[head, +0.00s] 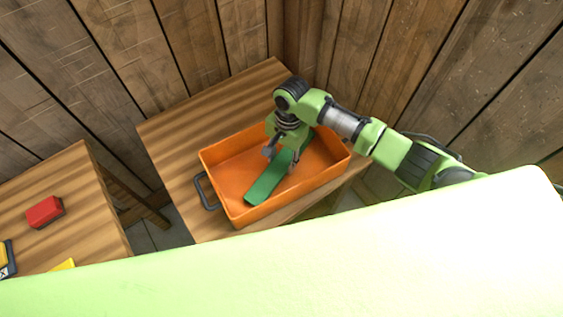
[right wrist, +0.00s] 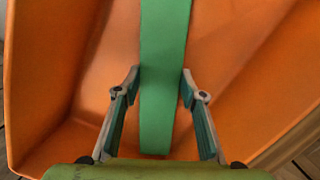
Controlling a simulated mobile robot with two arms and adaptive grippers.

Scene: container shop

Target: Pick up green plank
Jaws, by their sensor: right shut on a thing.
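The green plank (head: 265,184) is long and flat and lies slantwise within the orange tray (head: 226,151) in the head view. My right gripper (head: 282,157) reaches down into the tray over the plank's middle. In the right wrist view the plank (right wrist: 165,30) runs up the picture between the two fingers of my right gripper (right wrist: 161,75), which are shut on its long edges. I cannot tell whether the plank rests on the tray floor or is slightly raised. My left gripper is not in view.
The tray stands on a wooden table (head: 168,135) with a dark handle (head: 206,192) at its left. Wooden walls rise close behind. A second table (head: 85,215) at the left bears a red block (head: 45,211) and yellow pieces. The tray's visible floor around the plank is bare.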

